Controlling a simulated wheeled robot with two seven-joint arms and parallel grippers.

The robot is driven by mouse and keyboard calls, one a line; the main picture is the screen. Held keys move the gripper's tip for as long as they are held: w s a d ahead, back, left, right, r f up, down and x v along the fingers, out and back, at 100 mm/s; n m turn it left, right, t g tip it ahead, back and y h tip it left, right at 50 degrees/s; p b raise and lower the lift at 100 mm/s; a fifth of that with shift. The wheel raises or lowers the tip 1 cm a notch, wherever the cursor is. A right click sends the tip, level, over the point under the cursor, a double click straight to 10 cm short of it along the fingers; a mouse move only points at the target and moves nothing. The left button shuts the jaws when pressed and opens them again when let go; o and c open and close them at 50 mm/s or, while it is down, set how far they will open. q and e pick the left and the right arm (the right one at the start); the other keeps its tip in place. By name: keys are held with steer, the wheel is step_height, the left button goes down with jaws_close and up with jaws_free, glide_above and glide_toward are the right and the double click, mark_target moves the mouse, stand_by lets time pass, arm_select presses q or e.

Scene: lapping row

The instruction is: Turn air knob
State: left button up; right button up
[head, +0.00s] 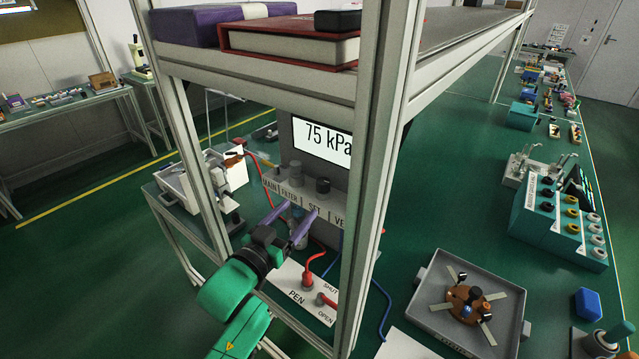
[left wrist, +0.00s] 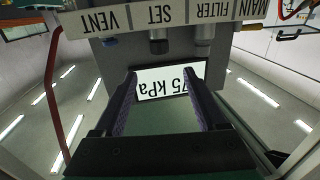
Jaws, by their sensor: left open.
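The air panel has a label strip (head: 304,203) reading MAIN, FILTER, SET and VE, the last cut off by the rack post. In the left wrist view the panel is upside down, with a knob (left wrist: 158,43) by SET. The display (head: 321,140) reads 75 kPa. My left gripper (head: 302,209) is open, its purple fingers just in front of the strip, below the knobs. In the left wrist view the fingers (left wrist: 160,85) are apart with nothing gripped. My right gripper is out of view.
Grey rack posts (head: 378,180) stand close to the right of the panel and on the left. A plate marked PEN, SHUT and OPEN (head: 290,288) with red fittings lies below my gripper. A grey tray (head: 435,318) sits on the green bench at right.

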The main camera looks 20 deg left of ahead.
mark_target(320, 186)
arm_select(q)
steer(key=p+x, duration=0.2)
steer(key=x, duration=0.8)
steer(key=shift+w+d, duration=0.1)
steer(key=shift+w, duration=0.25)
steer(key=shift+w+d, duration=0.15)
steer(key=shift+w, duration=0.3)
jaws_close()
